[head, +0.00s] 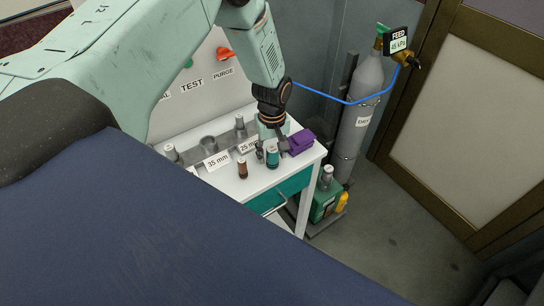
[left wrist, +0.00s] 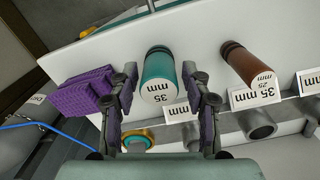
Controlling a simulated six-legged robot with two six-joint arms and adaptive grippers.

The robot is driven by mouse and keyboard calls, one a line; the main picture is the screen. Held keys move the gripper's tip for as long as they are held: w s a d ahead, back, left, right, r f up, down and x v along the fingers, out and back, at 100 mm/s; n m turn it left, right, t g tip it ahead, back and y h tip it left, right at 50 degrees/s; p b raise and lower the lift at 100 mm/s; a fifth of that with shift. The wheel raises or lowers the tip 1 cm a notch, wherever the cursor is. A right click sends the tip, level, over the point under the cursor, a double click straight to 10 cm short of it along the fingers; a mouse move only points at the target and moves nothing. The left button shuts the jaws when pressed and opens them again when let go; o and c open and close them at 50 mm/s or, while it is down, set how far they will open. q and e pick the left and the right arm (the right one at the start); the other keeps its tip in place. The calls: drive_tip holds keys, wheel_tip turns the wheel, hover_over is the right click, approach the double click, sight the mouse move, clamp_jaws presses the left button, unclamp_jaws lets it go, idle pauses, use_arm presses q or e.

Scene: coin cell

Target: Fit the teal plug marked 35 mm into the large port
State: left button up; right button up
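The teal plug (head: 272,160) stands upright near the front right of the white bench. In the left wrist view the teal plug (left wrist: 160,68) shows its white "35 mm" end. My left gripper (head: 272,143) is above and around it; in the left wrist view its fingers (left wrist: 160,80) are spread on either side of the plug, with small gaps. The large port (head: 208,142) is a grey socket on a rail behind a "35 mm" card (head: 217,160); it also shows in the left wrist view (left wrist: 258,127). My right gripper is not in view.
A brown plug (head: 242,168) stands left of the teal one. A "25 mm" card (head: 249,146) stands behind. A gas cylinder (head: 360,115) and a green box (head: 325,202) stand right of the bench.

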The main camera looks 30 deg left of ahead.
use_arm(q)
drive_tip(key=shift+d+r, duration=0.15)
drive_tip(key=shift+d, duration=0.05)
drive_tip(key=c, duration=0.5)
drive_tip(key=shift+s+a, duration=0.1)
drive_tip(key=c, duration=0.4)
